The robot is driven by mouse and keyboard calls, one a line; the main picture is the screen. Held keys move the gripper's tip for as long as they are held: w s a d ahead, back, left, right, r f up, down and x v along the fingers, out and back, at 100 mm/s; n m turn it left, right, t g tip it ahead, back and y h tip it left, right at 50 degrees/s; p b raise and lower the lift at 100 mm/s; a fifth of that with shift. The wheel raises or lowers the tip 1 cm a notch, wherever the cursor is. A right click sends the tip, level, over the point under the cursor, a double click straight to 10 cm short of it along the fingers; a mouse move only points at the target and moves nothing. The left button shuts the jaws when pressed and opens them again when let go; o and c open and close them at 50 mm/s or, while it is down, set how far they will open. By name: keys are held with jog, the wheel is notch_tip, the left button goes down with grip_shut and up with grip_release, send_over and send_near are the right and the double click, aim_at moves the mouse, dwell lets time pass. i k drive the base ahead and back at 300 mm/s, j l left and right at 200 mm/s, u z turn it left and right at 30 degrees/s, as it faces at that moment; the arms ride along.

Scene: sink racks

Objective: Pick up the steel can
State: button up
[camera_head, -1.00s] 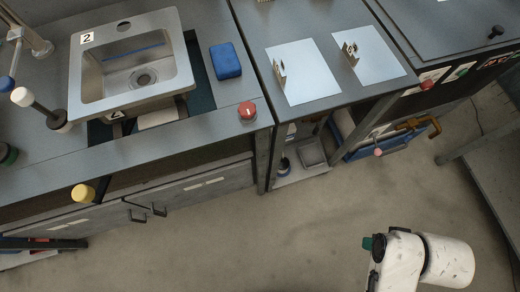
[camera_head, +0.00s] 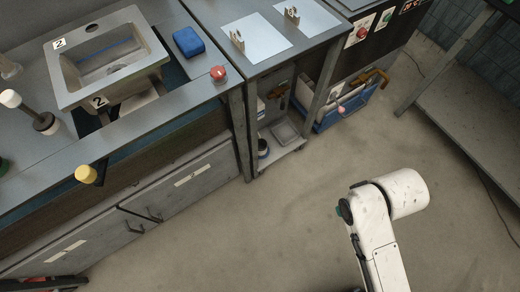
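I cannot make out a steel can for certain in this view. A small red-topped round object (camera_head: 219,74) sits at the front edge of the counter, right of the sink; it is too small to tell if it is a can. A small dark and white round item (camera_head: 263,149) stands on the low shelf under the right-hand table, also too small to identify. My white arm shows at the lower right over bare floor, well apart from the counter. My gripper is not in view.
A steel sink (camera_head: 110,58) marked 2 is set in the left counter, with a blue box (camera_head: 188,42) beside it. A yellow knob (camera_head: 86,174) juts from the counter front. A blue crate (camera_head: 345,106) stands right of the low shelf. The floor (camera_head: 230,225) between is clear.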

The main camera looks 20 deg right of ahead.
aim_at(262, 143)
jog(key=i+l+u, duration=0.1)
jog(key=u, duration=0.35)
jog(key=l+u, duration=0.15)
jog(key=u, duration=0.3)
jog(key=i+l+u, duration=0.15)
jog(key=l+u, duration=0.2)
jog(key=l, duration=0.5)
jog(key=l+u, duration=0.35)
jog(key=l, duration=1.25)
